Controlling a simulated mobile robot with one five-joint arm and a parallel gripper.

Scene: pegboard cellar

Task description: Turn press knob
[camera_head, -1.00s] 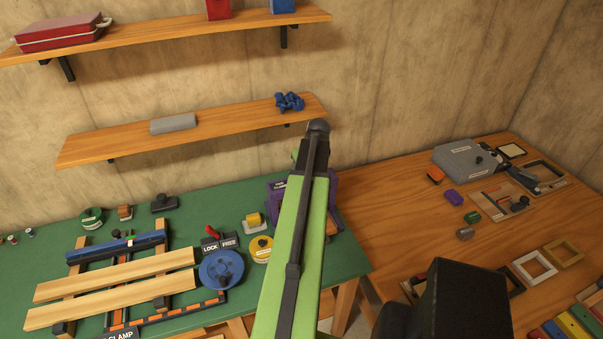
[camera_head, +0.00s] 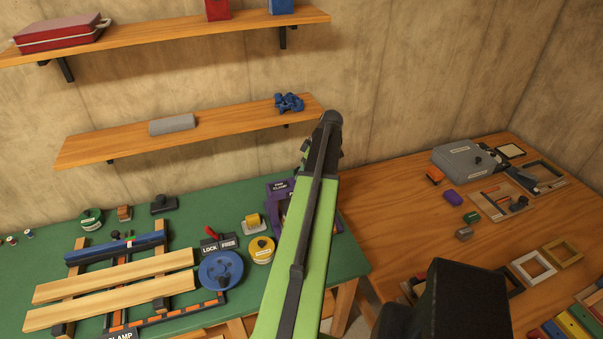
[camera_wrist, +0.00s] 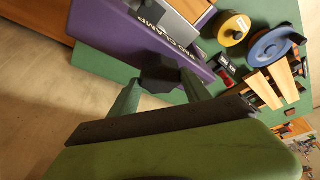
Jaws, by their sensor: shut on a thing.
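The purple press (camera_head: 276,188) stands at the right end of the green table, partly hidden behind my arm in the head view. In the wrist view its purple side (camera_wrist: 120,35) carries white lettering that ends in "CLAMP". A dark knob (camera_wrist: 160,68) sits on it there. My gripper (camera_wrist: 160,88) has its two green fingers on either side of this knob and is shut on it. The head view hides my gripper and the knob behind my green arm.
A yellow round piece (camera_head: 261,250), a blue disc (camera_head: 221,270) and a LOCK/FREE switch (camera_head: 216,242) lie left of my arm. A wooden table (camera_head: 390,235) with a grey case (camera_head: 463,158) is to the right. A shelf (camera_head: 215,126) hangs behind.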

